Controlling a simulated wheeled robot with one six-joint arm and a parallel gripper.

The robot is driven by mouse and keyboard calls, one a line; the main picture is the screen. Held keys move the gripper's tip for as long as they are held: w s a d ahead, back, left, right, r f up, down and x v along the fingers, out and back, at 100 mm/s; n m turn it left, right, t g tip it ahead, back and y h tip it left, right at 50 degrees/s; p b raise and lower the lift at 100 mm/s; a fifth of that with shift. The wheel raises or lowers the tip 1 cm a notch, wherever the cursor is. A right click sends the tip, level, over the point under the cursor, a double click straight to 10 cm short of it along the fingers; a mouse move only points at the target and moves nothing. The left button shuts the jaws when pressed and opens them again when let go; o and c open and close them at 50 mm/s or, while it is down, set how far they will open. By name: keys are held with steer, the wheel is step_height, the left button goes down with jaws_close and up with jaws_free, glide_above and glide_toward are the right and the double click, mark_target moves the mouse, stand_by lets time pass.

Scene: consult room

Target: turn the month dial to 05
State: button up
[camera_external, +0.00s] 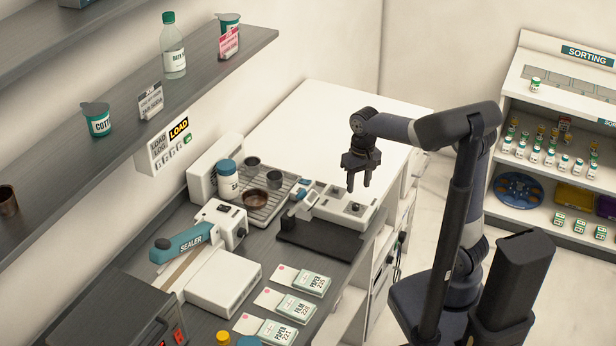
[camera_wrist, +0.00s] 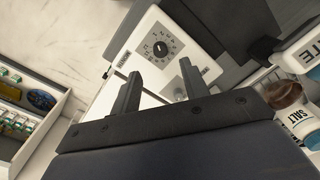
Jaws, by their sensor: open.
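A round dial with a dark pointer knob and a ring of small marks (camera_wrist: 161,46) sits on a white device in the wrist view. In the outside view the white device (camera_external: 333,207) stands at the right edge of the counter, with a small dark knob (camera_external: 355,208) on top. My gripper (camera_external: 358,184) is above this device, fingers pointing down, apart from the knob. In the wrist view its two fingers (camera_wrist: 158,84) are spread with nothing between them, and the dial shows beyond them.
A dark plate (camera_external: 318,238) lies in front of the device. A wire rack (camera_external: 262,203) with cups and a white bottle (camera_external: 228,180) stand to its left. The teal-handled sealer (camera_external: 183,242) and paper packets (camera_external: 305,281) are nearer. The white surface behind (camera_external: 330,125) is clear.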

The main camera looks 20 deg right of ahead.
mark_target(356, 205)
step_height(356, 205, down, 7)
steer(key=shift+a+f, duration=0.15)
steer(key=shift+c, duration=0.4)
jaws_close()
